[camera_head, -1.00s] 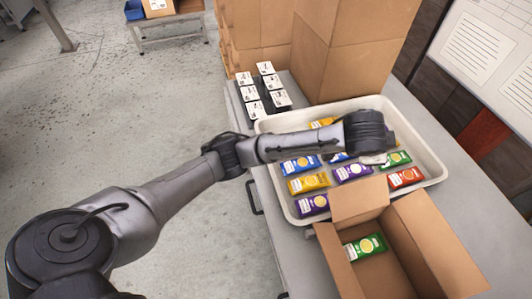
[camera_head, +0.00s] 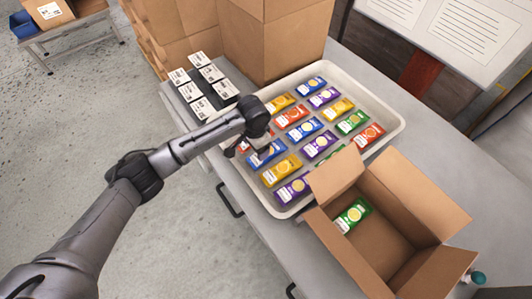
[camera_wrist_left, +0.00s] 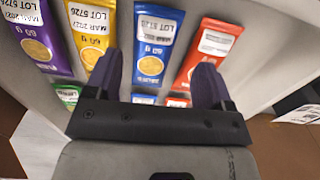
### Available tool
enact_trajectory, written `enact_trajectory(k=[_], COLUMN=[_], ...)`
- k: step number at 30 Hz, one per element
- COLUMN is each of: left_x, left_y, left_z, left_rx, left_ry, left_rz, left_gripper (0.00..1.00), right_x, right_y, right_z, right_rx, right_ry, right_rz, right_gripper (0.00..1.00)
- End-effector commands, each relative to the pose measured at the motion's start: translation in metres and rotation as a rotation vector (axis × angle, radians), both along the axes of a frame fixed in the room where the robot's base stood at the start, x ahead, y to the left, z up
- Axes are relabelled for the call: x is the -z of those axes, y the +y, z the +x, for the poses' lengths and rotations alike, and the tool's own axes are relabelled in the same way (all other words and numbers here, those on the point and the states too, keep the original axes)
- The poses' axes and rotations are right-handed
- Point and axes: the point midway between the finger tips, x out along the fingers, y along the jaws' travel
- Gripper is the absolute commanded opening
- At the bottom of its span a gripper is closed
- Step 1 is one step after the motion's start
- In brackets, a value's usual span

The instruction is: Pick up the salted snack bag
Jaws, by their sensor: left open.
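Snack bags in blue, yellow, purple, green and red lie in rows in a white tray (camera_head: 388,108). The print is too small to tell for sure which are salted. My left gripper (camera_head: 250,147) is over the tray's near-left edge, above a blue bag (camera_head: 266,154) and a partly hidden red bag (camera_head: 243,146). In the left wrist view the gripper (camera_wrist_left: 160,82) is open and empty, its dark fingers either side of the blue bag (camera_wrist_left: 156,38). A yellow bag (camera_wrist_left: 92,28) is left of it, a red bag (camera_wrist_left: 208,48) right. My right gripper is not in view.
An open cardboard box (camera_head: 395,195) holding a green bag (camera_head: 352,215) stands at the tray's front right. Black items with white labels (camera_head: 205,85) stand to the tray's left. Tall cartons (camera_head: 275,40) stand behind. Bare counter lies right of the tray.

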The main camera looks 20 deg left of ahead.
Motion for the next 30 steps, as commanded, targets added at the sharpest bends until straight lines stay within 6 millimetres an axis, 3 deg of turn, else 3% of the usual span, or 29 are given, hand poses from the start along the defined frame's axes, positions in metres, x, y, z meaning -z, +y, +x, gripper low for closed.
enact_trajectory(k=[3,11,21,30], left_x=[0.015,0.028,0.068,0.076], left_y=[-0.001,-0.001,-0.003,-0.003], left_z=[0.000,-0.001,-0.003,-0.003], left_rx=[0.000,0.001,0.001,0.002], left_ry=[0.001,-0.001,0.000,-0.002], left_rz=[-0.001,-0.001,0.000,0.000], left_gripper=[0.76,0.76,0.76,0.76], right_x=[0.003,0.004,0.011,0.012], right_y=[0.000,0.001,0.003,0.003], right_z=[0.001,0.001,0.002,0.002], right_rx=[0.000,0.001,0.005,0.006], right_ry=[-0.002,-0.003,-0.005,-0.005], right_rz=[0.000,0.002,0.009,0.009], right_gripper=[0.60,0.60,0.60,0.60])
